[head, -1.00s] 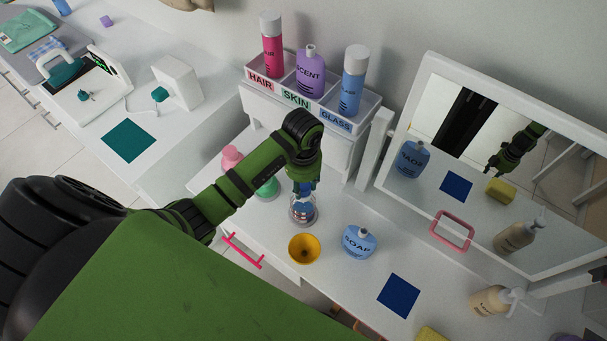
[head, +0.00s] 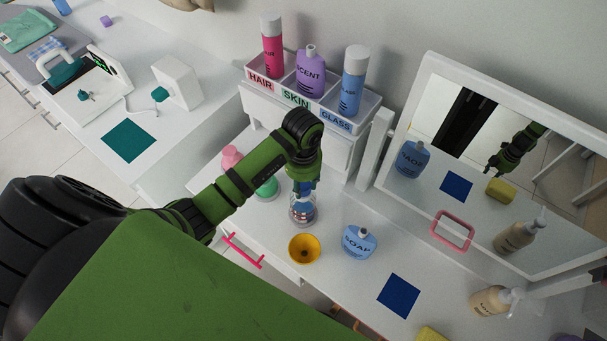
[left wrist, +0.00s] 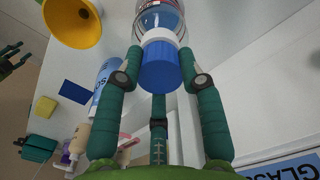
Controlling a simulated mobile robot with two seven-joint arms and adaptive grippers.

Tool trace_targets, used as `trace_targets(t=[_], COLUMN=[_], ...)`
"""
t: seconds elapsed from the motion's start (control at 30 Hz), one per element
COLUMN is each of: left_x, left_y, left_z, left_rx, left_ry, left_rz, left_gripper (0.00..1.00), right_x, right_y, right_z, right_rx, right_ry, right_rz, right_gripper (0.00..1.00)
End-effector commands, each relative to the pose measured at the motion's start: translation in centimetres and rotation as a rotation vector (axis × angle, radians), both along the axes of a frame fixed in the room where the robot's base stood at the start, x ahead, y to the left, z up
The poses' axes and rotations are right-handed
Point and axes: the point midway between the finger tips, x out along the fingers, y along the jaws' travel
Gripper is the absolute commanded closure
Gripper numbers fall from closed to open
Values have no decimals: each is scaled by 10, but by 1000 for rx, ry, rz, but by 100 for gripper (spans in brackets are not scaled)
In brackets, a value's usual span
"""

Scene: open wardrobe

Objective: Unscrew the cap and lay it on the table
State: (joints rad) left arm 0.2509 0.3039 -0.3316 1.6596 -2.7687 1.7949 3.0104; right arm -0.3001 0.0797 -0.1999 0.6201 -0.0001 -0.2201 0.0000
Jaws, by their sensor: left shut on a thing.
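A clear round bottle (head: 302,217) with blue contents stands upright on the white table, behind the yellow funnel. It also shows in the left wrist view (left wrist: 160,14). Its blue cap (left wrist: 158,66) has a white band on the bottle side. My left gripper (head: 303,186) points down over the bottle. The cap is at the bottle's neck; whether the thread still holds is hidden. My right gripper (left wrist: 14,58) shows small at the left wrist view's edge, its fingers apart and empty.
The yellow funnel (head: 304,249) and blue soap bottle (head: 359,241) stand close to the clear bottle. A navy square (head: 398,295) lies bare at the right. A labelled rack (head: 311,113) and mirror (head: 410,80) stand behind. Pink and green items lie left.

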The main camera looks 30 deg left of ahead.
Motion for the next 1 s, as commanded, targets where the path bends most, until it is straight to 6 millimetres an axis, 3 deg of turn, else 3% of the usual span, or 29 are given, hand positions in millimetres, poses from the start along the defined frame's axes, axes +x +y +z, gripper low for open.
trace_targets(t=[1.0], left_x=[0], left_y=[0], left_z=[12], left_rx=[0], left_ry=[0], left_rz=[-1], left_gripper=[100], right_x=[0], right_y=[0], right_z=[0], right_rx=[0], right_ry=[0], right_rz=[0], right_gripper=[60])
